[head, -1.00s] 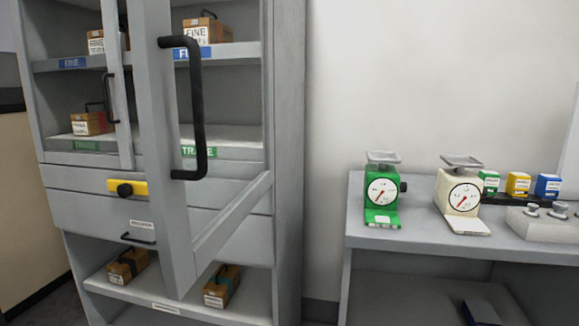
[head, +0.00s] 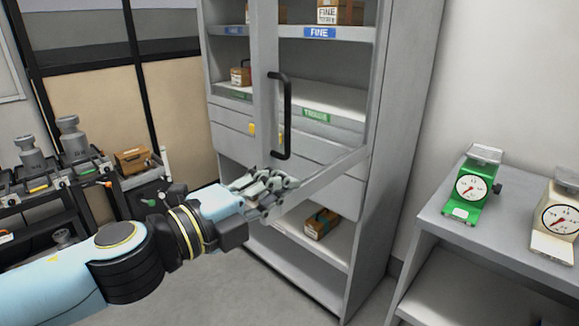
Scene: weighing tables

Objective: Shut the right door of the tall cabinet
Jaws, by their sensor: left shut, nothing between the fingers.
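The tall cabinet (head: 410,130) stands in the middle of the head view. Its right door (head: 263,60) is ajar, swung out toward me, with a dark upright handle (head: 287,115) on its free edge. The door's bottom rail (head: 330,174) runs from the free edge back to the cabinet's right side. My left gripper (head: 284,184) is shut and empty, at the door's lower free corner, which it partly hides. I cannot tell whether it touches the door. My right gripper is not in view.
A side table (head: 500,236) at the right bears a green scale (head: 470,190) and a cream scale (head: 560,221). At the left, a dark rack (head: 60,191) holds several devices. A brown box (head: 321,222) sits on the cabinet's lower shelf. Bare floor lies before the cabinet.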

